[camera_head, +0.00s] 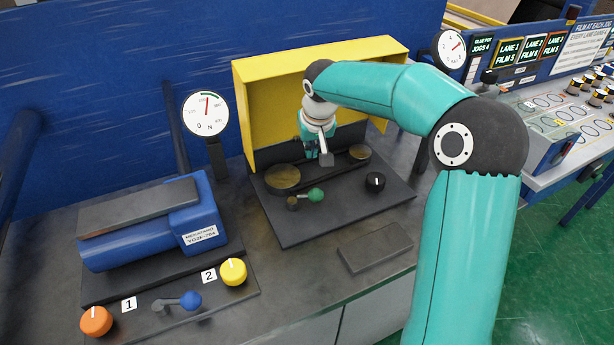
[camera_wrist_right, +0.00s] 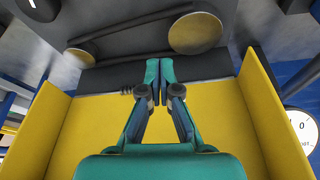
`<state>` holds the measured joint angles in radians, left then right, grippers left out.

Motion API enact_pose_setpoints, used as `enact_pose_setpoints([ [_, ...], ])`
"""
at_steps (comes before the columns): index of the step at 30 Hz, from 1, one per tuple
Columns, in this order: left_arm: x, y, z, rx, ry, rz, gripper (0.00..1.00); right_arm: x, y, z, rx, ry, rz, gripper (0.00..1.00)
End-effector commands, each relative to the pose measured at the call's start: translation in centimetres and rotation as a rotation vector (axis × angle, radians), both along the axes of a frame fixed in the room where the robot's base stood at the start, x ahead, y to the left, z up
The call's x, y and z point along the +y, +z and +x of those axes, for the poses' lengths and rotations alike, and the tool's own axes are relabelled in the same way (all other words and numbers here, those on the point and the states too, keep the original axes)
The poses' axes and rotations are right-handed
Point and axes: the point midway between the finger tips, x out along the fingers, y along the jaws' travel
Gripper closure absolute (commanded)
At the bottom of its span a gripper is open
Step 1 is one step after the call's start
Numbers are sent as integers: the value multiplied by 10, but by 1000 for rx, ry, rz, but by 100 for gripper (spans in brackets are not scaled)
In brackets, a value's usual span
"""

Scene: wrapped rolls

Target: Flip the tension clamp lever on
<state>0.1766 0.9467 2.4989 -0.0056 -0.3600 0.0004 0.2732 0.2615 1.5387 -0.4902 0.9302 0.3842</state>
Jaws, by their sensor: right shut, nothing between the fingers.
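A short lever with a green ball knob (camera_head: 315,195) lies low on the black plate (camera_head: 345,215) in front of the yellow guard. A second lever with a blue ball knob (camera_head: 190,300) sits in front of the blue machine. No readable label tells which is the tension clamp lever. My right gripper (camera_head: 326,158) is shut and empty, inside the yellow guard above the plate, behind and apart from the green-knobbed lever. In the right wrist view my gripper's fingers (camera_wrist_right: 160,75) are together, with nothing between them. My left gripper is out of view.
The yellow guard (camera_head: 245,105) walls the back and side. Two brass discs (camera_head: 283,178) and a black dial (camera_head: 375,181) sit on the plate. Orange (camera_head: 96,321) and yellow (camera_head: 233,271) knobs flank the blue lever. A gauge (camera_head: 205,113) stands left of the guard.

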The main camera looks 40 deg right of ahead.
Motion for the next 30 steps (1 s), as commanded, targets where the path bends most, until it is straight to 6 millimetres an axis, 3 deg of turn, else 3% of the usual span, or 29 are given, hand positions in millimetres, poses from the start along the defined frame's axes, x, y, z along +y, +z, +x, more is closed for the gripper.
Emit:
enact_pose_setpoints([
  [11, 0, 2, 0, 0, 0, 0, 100, -4, -10, 1, 2, -6, 0, 100],
  [17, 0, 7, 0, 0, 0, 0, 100, -9, -38, 9, 6, -5, 1, 100],
  [26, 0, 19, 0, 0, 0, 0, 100, -20, -98, 28, 6, -6, 2, 100],
  [30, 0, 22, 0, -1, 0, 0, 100, -10, -97, 10, 1, -4, 0, 100],
])
